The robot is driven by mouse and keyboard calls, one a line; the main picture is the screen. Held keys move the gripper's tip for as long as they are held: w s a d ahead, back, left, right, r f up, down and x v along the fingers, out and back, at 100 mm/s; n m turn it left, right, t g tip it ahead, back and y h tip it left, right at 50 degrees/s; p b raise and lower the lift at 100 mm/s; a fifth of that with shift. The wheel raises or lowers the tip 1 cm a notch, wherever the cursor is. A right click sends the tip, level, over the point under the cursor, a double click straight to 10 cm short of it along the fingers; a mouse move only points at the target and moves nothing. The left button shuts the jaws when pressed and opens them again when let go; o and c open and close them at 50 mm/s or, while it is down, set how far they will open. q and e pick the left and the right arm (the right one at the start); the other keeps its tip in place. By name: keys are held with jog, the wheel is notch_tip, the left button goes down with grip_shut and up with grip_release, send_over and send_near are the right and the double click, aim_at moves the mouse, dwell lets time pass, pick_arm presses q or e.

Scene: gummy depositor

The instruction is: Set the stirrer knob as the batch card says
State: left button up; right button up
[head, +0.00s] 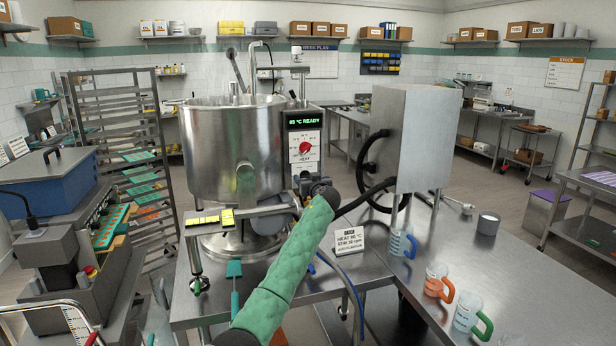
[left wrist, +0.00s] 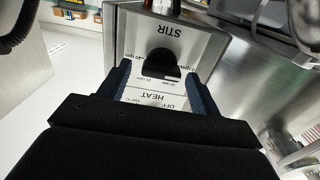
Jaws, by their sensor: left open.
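The control box (head: 304,125) on the steel kettle (head: 230,150) has a green display reading 85 °C READY and a red heat knob (head: 305,149). In the left wrist view the black stirrer knob (left wrist: 161,62) sits under the upside-down word STIR, with small rpm labels around it; its exact pointer setting is unclear. My left gripper (head: 318,187) is at the lower part of the box and hides the stirrer knob in the head view. Its open fingers (left wrist: 157,74) stand either side of the knob, with no clear contact. The batch card (head: 349,240) stands on the table; its stir line is small, seemingly 20 rpm.
A steel cabinet (head: 415,140) with a black hose stands right of the kettle. Jugs with blue, orange (head: 438,283) and green handles stand on the steel table (head: 520,290). A tray rack (head: 125,160) and a blue-topped machine (head: 45,180) are at left.

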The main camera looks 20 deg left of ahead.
pick_arm(q)
jog(key=shift+w+a, duration=0.15)
jog(key=shift+c, duration=0.4)
jog(key=c, duration=0.9)
